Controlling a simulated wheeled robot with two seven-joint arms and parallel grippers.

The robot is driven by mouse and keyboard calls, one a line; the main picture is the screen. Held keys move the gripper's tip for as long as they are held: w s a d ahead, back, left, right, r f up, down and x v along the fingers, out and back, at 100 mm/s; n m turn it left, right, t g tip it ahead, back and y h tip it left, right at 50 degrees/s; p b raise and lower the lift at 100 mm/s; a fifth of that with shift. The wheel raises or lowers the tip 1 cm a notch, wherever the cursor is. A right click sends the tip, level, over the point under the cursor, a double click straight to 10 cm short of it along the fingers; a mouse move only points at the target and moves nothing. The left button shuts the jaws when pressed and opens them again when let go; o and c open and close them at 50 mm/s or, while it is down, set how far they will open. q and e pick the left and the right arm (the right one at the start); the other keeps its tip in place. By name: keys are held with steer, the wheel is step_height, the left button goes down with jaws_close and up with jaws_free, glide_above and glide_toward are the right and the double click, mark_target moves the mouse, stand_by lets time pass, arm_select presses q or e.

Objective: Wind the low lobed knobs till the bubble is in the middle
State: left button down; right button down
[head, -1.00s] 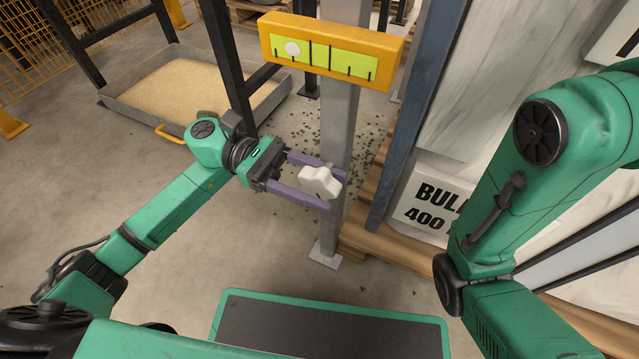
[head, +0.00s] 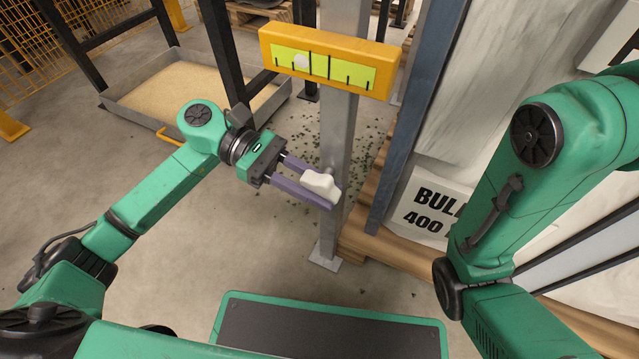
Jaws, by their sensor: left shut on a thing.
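A yellow level gauge (head: 330,60) with a lime window and dark marks sits across a grey post (head: 335,135). Its pale bubble (head: 301,61) is left of the middle, close to the left one of the two long lines. A white lobed knob (head: 320,184) is low on the post. My left gripper (head: 318,188) is shut on this knob, its purple fingers on either side and hiding part of it. No other knob shows. My right arm comes in from the right; its gripper is out of view.
A grey tray of grain (head: 185,85) stands behind my left arm beside a black frame. A blue-grey upright (head: 415,110) and a wooden pallet (head: 400,235) with white sacks are right of the post.

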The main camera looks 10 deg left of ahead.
arm_select(q)
steer(key=t+y+p, duration=0.1)
steer(key=y+p, duration=0.1)
steer(key=y, duration=0.1)
steer(key=shift+a+r, duration=0.1)
steer(key=shift+r, duration=0.05)
steer(key=shift+y+p, duration=0.3)
steer(key=shift+y, duration=0.3)
steer(key=c, duration=0.6)
jaws_free()
steer(key=shift+c, duration=0.2)
